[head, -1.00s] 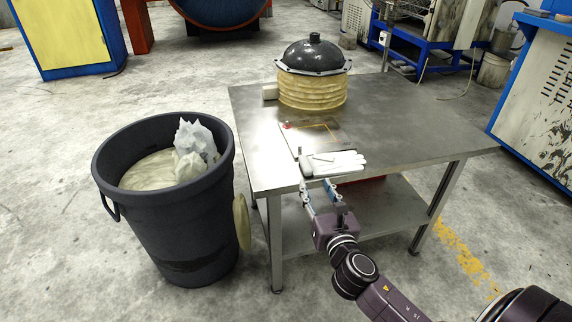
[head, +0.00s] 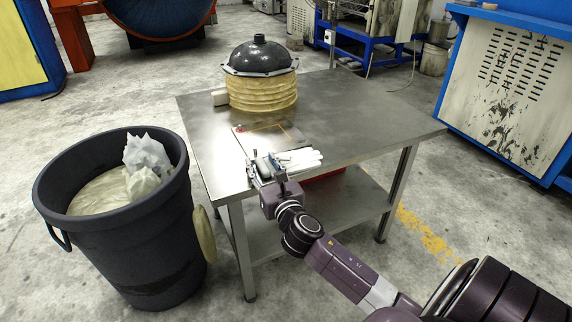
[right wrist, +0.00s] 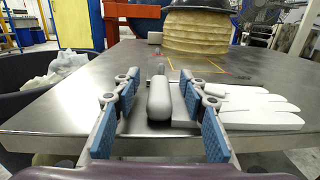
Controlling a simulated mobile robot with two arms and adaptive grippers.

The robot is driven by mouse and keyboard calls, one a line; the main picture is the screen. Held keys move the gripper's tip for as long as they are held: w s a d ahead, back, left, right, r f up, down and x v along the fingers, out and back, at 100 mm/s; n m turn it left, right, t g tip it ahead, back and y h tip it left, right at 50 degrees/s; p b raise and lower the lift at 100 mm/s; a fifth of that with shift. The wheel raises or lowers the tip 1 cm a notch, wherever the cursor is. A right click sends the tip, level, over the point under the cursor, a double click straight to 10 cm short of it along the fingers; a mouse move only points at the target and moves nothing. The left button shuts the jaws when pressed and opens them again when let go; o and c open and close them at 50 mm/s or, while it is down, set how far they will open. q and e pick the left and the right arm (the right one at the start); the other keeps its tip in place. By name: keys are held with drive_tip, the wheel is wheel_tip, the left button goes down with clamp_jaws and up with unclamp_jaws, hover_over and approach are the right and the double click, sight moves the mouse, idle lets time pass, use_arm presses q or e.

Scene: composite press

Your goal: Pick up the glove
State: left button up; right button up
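The white glove (head: 305,158) lies flat near the front edge of the metal table, its fingers pointing right. It also shows in the right wrist view (right wrist: 258,108), mostly to the right of my right gripper's right finger, which hides part of it. My right gripper (head: 263,163) is at the table's front edge, open and empty. In the right wrist view, a grey rounded tool handle (right wrist: 159,98) lies between the spread fingers (right wrist: 159,85), left of the glove. I cannot tell whether a finger touches the glove. My left gripper is not in view.
The metal table (head: 365,120) holds a ribbed tan stack with a black dome (head: 262,58) at the back. A dark bin (head: 125,245) with crumpled white material stands left of the table. The table's right side is clear.

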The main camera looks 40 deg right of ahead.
clamp_jaws()
drive_tip(key=shift+r, duration=0.1)
idle(0.4)
